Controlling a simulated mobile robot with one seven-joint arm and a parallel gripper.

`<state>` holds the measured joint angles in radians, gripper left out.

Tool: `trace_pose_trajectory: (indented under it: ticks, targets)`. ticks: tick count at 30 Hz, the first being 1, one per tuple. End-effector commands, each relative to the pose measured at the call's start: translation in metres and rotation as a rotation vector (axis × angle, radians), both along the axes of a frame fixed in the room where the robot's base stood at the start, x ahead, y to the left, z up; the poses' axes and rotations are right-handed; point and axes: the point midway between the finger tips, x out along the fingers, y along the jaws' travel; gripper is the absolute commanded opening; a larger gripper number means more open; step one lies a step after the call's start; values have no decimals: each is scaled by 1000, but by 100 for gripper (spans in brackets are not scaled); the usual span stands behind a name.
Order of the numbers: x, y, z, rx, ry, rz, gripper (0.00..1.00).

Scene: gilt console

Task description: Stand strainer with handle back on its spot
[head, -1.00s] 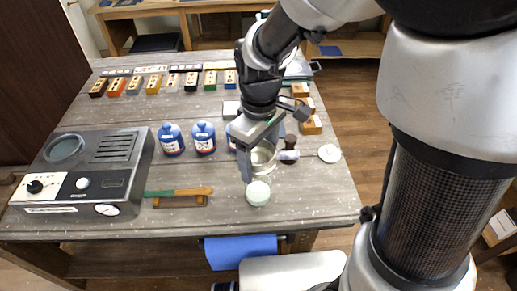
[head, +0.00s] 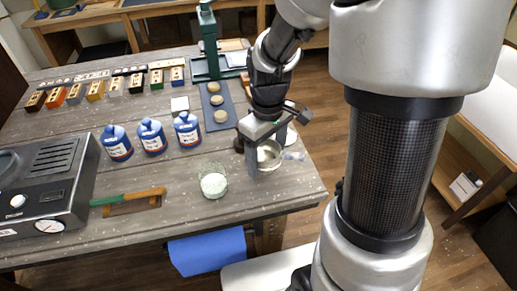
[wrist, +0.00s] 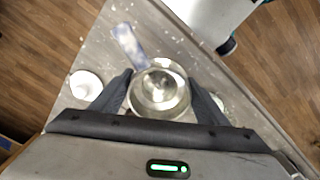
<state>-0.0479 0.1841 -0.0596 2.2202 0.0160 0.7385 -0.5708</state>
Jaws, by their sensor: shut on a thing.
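The strainer (head: 268,155) is a round metal bowl with a pale, bluish-white handle (head: 293,156) pointing right. In the wrist view, the strainer (wrist: 160,90) sits between the two dark fingers, its handle (wrist: 128,42) pointing up and left. My gripper (head: 263,168) is shut on the strainer near the table's right front corner. The bowl looks upright. I cannot tell whether it touches the table. A white round disc (wrist: 85,84) lies on the table left of the strainer in the wrist view. I cannot tell whether it marks the strainer's spot.
A glass jar with pale contents (head: 213,184) stands left of my gripper. Several blue-and-white bottles (head: 152,137) stand further left, with a green-handled brush (head: 128,200) in front. A grey tray with round pieces (head: 219,107) lies behind. The table edge (head: 318,183) is close on the right.

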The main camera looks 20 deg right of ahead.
Motion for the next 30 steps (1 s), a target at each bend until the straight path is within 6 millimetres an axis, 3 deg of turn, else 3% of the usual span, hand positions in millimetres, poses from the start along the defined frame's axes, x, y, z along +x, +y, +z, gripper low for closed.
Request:
trace_pose_trajectory:
  ticks: [12,23,24,27,30]
  targets:
    - [0,0,-44,-1,1,1,42]
    - [0,0,-49,0,-1,0,42]
    - [0,0,-48,0,-1,0,73]
    - [0,0,-47,0,-1,1,86]
    - [0,0,-47,0,-1,0,86]
